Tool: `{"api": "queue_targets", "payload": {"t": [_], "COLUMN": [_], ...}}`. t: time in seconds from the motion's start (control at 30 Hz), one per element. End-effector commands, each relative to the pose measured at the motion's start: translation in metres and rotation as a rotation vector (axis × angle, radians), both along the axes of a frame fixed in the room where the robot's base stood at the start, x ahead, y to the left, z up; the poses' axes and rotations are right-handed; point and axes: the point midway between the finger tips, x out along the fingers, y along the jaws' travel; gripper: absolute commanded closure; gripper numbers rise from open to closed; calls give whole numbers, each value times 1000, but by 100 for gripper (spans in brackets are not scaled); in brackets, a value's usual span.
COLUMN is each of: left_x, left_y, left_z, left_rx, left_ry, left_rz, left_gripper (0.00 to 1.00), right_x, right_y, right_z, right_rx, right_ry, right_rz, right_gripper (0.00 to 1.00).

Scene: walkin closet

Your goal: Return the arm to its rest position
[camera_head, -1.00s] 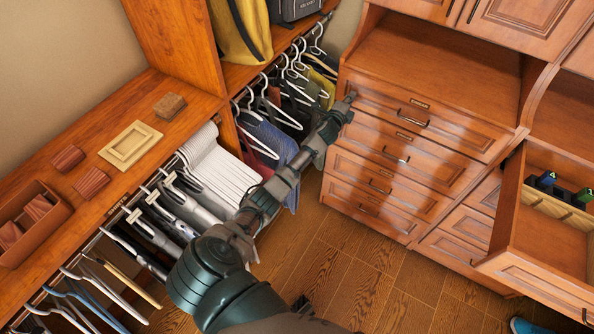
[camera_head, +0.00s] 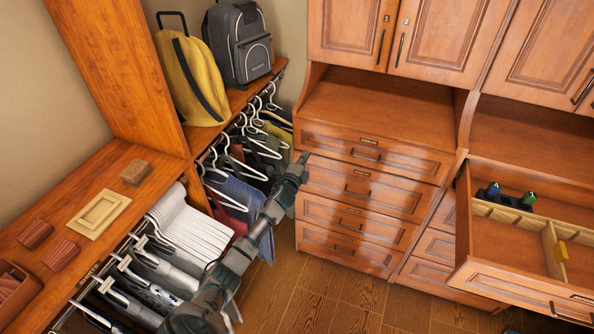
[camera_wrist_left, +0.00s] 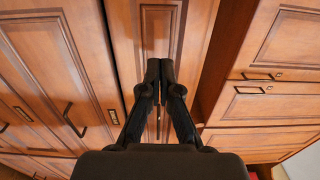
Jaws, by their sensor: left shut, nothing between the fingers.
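My left arm (camera_head: 243,252) reaches up from the bottom of the head view, between the hanging clothes and the drawer cabinet. My left gripper (camera_head: 303,157) is at its far end, in front of the cabinet's upper drawers. In the left wrist view the two fingers of the left gripper (camera_wrist_left: 160,68) are together and hold nothing. Cabinet fronts lie beyond them; whether the tips touch wood cannot be told. My right gripper is not in view.
An open drawer (camera_head: 510,277) with dividers and small items juts out at the right. Clothes on hangers (camera_head: 190,232) line the left, under a wooden shelf (camera_head: 92,180). A yellow bag (camera_head: 190,80) and a grey backpack (camera_head: 238,45) stand behind. Wooden floor (camera_head: 300,298) shows below.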

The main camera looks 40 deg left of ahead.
Motion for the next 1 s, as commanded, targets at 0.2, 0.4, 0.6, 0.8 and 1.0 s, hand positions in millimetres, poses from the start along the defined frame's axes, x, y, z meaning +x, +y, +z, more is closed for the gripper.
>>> {"api": "queue_targets", "payload": {"t": [0.2, 0.4, 0.6, 0.8, 1.0], "left_x": [-41, -60, -61, -74, -129], "left_y": [-4, -14, -20, -22, -42], "left_z": [-2, 0, 1, -62, -213], "left_rx": [-3, 2, 6, -104, -387], "left_ry": [0, 1, 2, 91, 310], "left_rz": [0, 1, 1, 12, 77], "left_gripper": [100, 100, 100, 100, 100], "right_x": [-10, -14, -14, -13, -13], "right_y": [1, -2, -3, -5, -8], "right_z": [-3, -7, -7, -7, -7], "right_rx": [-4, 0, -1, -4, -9], "right_ry": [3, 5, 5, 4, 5], "right_rz": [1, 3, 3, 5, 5], "right_gripper": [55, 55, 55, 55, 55]}}
